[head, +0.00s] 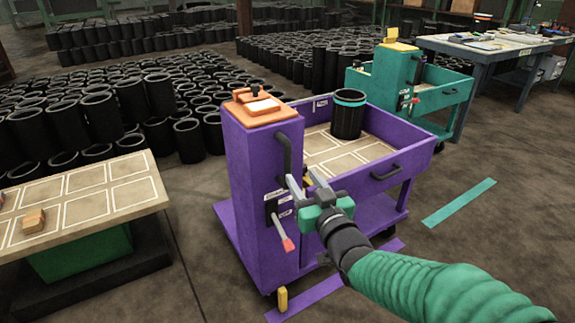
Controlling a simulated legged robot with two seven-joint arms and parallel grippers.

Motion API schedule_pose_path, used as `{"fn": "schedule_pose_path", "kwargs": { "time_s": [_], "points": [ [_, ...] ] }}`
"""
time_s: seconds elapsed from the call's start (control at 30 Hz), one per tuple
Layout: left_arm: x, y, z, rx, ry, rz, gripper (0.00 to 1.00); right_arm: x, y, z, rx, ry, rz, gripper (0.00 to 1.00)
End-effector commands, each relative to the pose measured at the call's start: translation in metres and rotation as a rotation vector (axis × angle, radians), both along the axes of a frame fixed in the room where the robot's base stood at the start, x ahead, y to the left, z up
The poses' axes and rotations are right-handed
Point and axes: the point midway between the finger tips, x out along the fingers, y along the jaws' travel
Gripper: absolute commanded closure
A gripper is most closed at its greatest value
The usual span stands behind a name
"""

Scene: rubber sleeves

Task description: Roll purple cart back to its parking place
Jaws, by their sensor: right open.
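The purple cart (250,190) stands upright in the middle of the view, with a tall post at its left and a walled tray at its right. A black sleeve with a teal band (348,116) stands in the tray. A dark upright handle (284,153) is on the post, and below it a lever with a red tip (285,243). Purple floor strips (306,298) lie at the cart's near side, partly hidden by my arm and the cart. My right gripper (305,182) is open and empty in front of the post and tray; contact cannot be told. My left gripper is out of view.
A teal cart (383,80) stands behind at the right, beside a workbench (480,53). A teal floor strip (458,203) lies on clear floor at right. Many black sleeves (188,140) fill the back left. A table with outlined squares (85,205) stands at left.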

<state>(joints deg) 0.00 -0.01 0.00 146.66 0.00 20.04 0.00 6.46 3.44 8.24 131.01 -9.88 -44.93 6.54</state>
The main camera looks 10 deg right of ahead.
Motion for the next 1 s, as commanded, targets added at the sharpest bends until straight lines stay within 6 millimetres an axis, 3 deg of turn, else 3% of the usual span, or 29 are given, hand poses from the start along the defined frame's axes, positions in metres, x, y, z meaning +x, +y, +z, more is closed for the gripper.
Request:
{"fn": "schedule_pose_path", "kwargs": {
  "time_s": [0.2, 0.4, 0.57, 0.8, 1.0],
  "points": [
    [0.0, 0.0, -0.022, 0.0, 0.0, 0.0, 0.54, 0.057, 0.009, -0.005, 0.001, 0.0, 0.001, 0.59],
    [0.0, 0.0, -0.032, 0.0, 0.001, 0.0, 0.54, 0.096, 0.015, -0.003, 0.001, 0.0, 0.0, 0.59],
    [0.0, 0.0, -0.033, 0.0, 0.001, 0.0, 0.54, 0.107, 0.017, -0.001, 0.0, 0.001, 0.0, 0.59],
    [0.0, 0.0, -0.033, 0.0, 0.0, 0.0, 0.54, 0.108, 0.017, 0.0, 0.0, 0.002, 0.0, 0.6],
    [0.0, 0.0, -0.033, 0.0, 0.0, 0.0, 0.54, 0.108, 0.017, -0.001, 0.0, 0.002, 0.0, 0.86]
  ]
}}
